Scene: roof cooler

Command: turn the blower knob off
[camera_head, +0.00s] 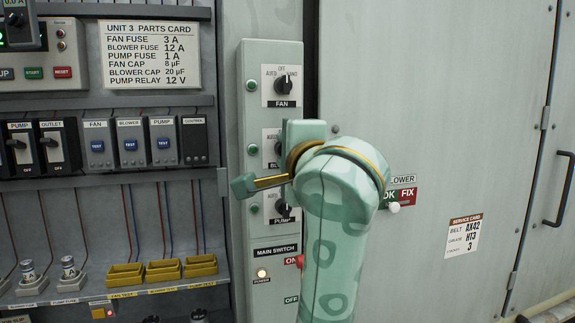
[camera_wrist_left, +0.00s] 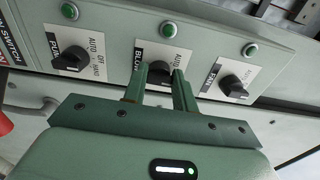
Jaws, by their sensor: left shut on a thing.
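The blower knob (camera_wrist_left: 158,72) is a black rotary knob on a white plate in the middle of the row of three. In the left wrist view my left gripper (camera_wrist_left: 160,82) has its two green fingers on either side of it, shut on it. In the head view my left arm covers much of the blower plate (camera_head: 270,134), so the knob's pointer setting cannot be read. The printed "AUTO" shows at the plate's edge.
The fan knob (camera_head: 283,85) is above and the pump knob (camera_head: 283,207) below, both close by. Green lamps (camera_head: 252,86) line the panel (camera_head: 271,53). The main switch (camera_head: 299,262) is lower down.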

